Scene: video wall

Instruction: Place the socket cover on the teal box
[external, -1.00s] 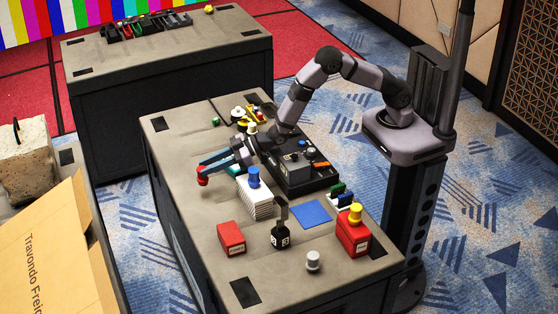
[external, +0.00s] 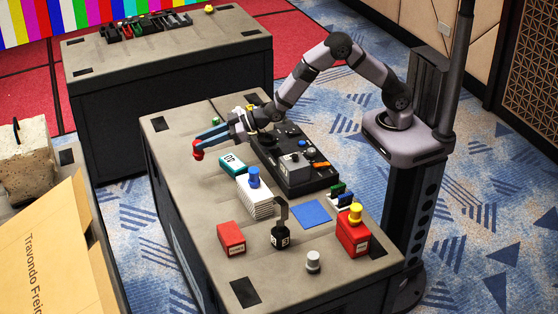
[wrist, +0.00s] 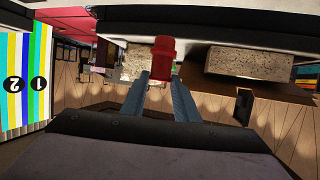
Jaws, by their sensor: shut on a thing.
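My gripper (external: 202,144) has long blue fingers and is shut on a small red cap-like piece (external: 198,153). The held piece also shows between the fingertips in the wrist view (wrist: 162,58). I cannot tell for certain whether it is the socket cover. The teal box (external: 232,163) lies on the near table with a white label on top. Nothing is seen resting on it. My gripper is above the table, up and left of the teal box in the external view, and apart from it.
A white stack with a blue knob (external: 253,177) stands close to the teal box. A black device (external: 290,165) lies to the right. A red box (external: 231,238), black block (external: 281,237), grey knob (external: 313,261) and blue square (external: 312,214) are nearer. The table's left side is clear.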

